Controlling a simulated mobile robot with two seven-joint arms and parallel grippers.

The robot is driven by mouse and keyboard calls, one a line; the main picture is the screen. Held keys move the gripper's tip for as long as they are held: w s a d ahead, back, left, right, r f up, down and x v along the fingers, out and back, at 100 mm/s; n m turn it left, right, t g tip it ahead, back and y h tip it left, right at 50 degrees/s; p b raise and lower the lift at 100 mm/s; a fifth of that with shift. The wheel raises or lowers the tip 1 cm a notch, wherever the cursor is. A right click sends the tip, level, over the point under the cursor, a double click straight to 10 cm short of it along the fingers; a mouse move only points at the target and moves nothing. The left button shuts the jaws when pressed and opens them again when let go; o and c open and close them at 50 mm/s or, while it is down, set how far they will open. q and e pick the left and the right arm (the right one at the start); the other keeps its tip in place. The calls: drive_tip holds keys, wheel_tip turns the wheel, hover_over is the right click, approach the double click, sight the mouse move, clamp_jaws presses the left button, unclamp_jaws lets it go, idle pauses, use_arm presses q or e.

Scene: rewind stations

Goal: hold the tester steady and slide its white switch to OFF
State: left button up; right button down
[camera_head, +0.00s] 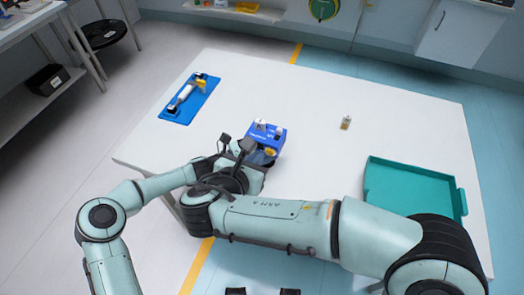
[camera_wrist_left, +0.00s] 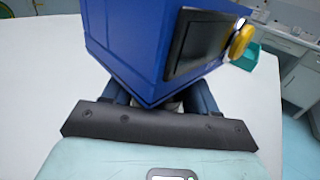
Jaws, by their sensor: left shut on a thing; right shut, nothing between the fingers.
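The blue tester (camera_head: 268,134) is at the near left part of the white table, with small white parts on top. I cannot make out the white switch or its position. In the left wrist view the tester (camera_wrist_left: 135,45) fills the upper middle, showing a dark screen and a yellow knob (camera_wrist_left: 241,40). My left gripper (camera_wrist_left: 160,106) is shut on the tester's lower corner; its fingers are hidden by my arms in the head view. My right gripper (camera_head: 259,161) is shut and empty close to the tester's near side; whether it touches is unclear.
A blue mat (camera_head: 177,114) with a white and yellow tool (camera_head: 186,93) lies at the table's far left. A small item (camera_head: 346,122) stands right of centre. A teal tray (camera_head: 412,180) is at the right. The table (camera_head: 330,90) between them is clear.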

drive_tip(key=shift+s+a+r, duration=0.1)
drive_tip(key=shift+s+r, duration=0.1)
drive_tip(key=shift+s, duration=0.1)
use_arm(q)
drive_tip(key=o, duration=1.4)
drive_tip(key=shift+a, duration=0.15)
